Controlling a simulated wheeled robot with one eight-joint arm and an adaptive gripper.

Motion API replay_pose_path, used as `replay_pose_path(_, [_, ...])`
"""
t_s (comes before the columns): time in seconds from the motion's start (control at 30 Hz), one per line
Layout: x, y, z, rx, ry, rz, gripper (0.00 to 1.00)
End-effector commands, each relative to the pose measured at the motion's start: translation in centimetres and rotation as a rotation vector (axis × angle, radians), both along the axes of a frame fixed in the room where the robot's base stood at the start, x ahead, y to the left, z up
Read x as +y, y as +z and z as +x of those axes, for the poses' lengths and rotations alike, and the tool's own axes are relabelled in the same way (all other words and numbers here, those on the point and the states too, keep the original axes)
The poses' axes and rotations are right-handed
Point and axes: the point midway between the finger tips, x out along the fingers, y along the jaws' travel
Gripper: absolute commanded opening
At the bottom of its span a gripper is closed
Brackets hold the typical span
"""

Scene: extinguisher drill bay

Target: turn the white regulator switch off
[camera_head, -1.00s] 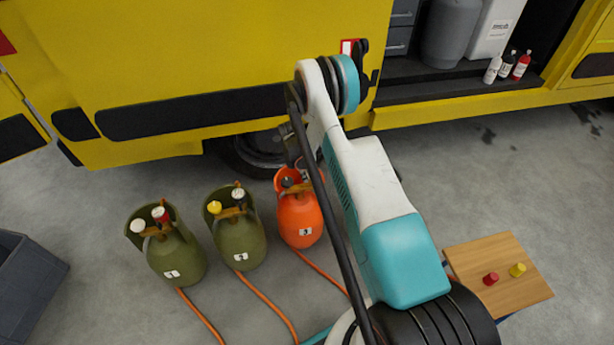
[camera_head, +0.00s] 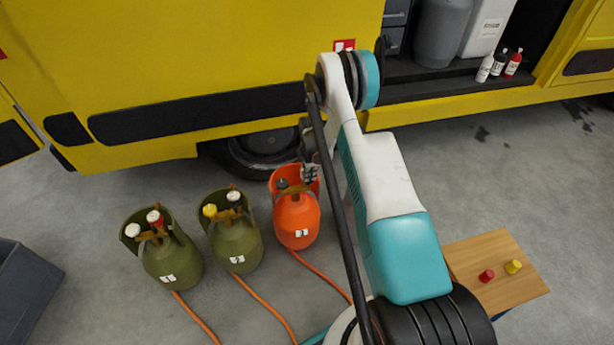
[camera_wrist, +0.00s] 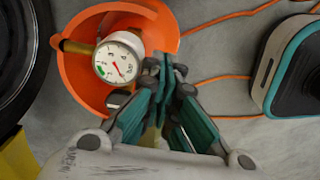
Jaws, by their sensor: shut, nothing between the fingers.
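The orange cylinder (camera_head: 297,222), labelled 3, stands upright with an open collar. A dark knob (camera_head: 282,184) shows at its top. In the wrist view its collar (camera_wrist: 78,40) surrounds a round white-faced gauge (camera_wrist: 118,58). My gripper (camera_wrist: 165,68) is shut and empty, with its tips by the collar's right side; contact cannot be told. In the head view my gripper (camera_head: 310,173) is partly hidden by my arm. Green cylinder 2 (camera_head: 237,245) has a yellow one (camera_head: 210,210) and a whitish one (camera_head: 234,196).
Orange hoses (camera_head: 325,275) run along the floor from the cylinders. A yellow truck (camera_head: 230,50) stands close behind them. A wooden table (camera_head: 485,250) with a red knob (camera_head: 487,275) and a yellow knob (camera_head: 513,267) is at right. A grey crate (camera_head: 35,275) is at left.

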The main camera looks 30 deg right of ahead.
Motion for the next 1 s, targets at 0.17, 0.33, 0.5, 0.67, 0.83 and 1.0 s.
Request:
replay_pose_path(0.17, [-0.7,-0.1,-0.2,0.000,0.000,0.000,0.00])
replay_pose_path(0.33, [-1.2,-0.2,-0.3,0.000,0.000,-0.001,0.00])
replay_pose_path(0.5, [-1.4,-0.3,-0.4,0.000,0.000,-0.001,0.00])
replay_pose_path(0.67, [-1.5,-0.3,-0.4,0.000,0.000,-0.001,0.00])
replay_pose_path(0.83, [-1.5,-0.3,-0.4,0.000,0.000,-0.001,0.00])
replay_pose_path(1.0, [-1.5,-0.3,-0.4,0.000,0.000,-0.001,0.00])
